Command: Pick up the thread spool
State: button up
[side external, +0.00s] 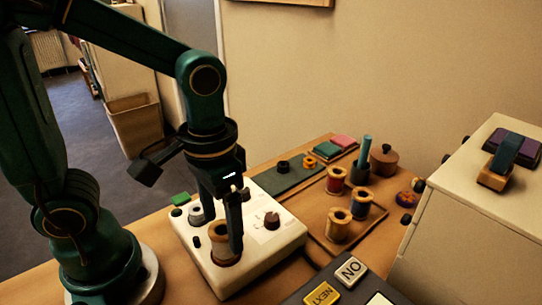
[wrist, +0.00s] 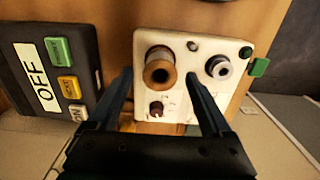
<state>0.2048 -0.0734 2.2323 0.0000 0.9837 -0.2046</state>
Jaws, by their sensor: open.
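My gripper (side external: 222,226) is open and points down over the block. One finger hides part of the spool in the side view. Nothing is held.
Red (side external: 335,181), blue (side external: 361,203) and tan (side external: 337,226) spools stand to the right. A dark button panel (side external: 318,293) lies in front. A cream box (side external: 466,225) stands at right.

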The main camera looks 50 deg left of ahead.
jog(key=shift+f, duration=1.65)
grip_shut()
jog(key=shift+r, duration=0.1)
